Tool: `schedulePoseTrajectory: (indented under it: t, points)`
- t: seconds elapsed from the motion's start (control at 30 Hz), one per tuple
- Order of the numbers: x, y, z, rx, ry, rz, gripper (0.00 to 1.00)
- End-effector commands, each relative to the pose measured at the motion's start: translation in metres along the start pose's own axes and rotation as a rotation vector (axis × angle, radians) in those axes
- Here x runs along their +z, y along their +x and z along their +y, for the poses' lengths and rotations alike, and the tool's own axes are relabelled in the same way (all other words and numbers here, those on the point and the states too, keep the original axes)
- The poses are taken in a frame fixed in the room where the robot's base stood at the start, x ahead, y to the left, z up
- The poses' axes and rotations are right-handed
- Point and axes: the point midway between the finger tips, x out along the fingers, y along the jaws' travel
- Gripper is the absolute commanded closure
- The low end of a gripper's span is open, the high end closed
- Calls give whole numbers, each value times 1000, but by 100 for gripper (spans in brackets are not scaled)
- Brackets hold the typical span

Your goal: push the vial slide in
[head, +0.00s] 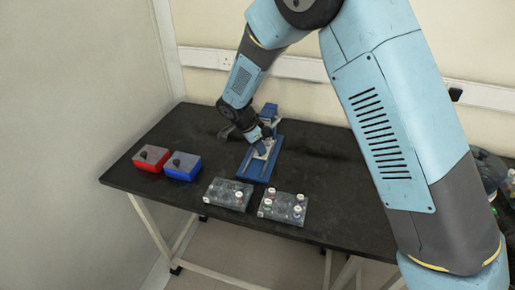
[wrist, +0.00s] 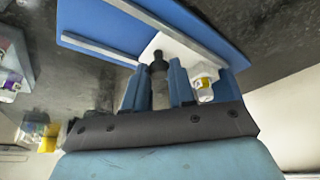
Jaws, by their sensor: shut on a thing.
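The vial slide is a white plate (wrist: 160,45) lying between two pale rails on a blue base (wrist: 90,20); the base also shows in the head view (head: 255,173). A grey post with a dark knob (wrist: 158,65) stands at the slide. My gripper (wrist: 156,88) is shut on this post, one blue finger on either side; it also shows low over the base in the head view (head: 264,137). A vial (wrist: 203,84) with a white top and yellow band is just right of the right finger in the wrist view. Its lower end is hidden by my gripper.
On the black table (head: 330,175) stand a red box (head: 150,164) and a blue box (head: 182,172) at the left. Two grey racks, one left (head: 228,194) and one right (head: 283,212) with several capped vials, stand in front. The table's right side is clear.

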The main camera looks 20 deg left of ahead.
Motion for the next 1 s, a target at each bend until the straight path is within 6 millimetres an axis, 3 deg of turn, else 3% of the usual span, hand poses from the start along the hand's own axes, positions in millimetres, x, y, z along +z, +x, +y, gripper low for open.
schedulePoseTrajectory:
  t: [0.07,0.1,0.33,0.67,0.77,1.0]
  points:
    - [-3,-1,-4,-11,3,1,100]
    - [-3,-1,-5,-12,4,1,73]
    - [-3,-1,-3,-8,3,2,51]
    - [-2,-4,-2,-6,2,2,50]
    - [-2,-14,-3,-8,3,2,50]
    - [-2,-58,-2,-9,2,1,50]
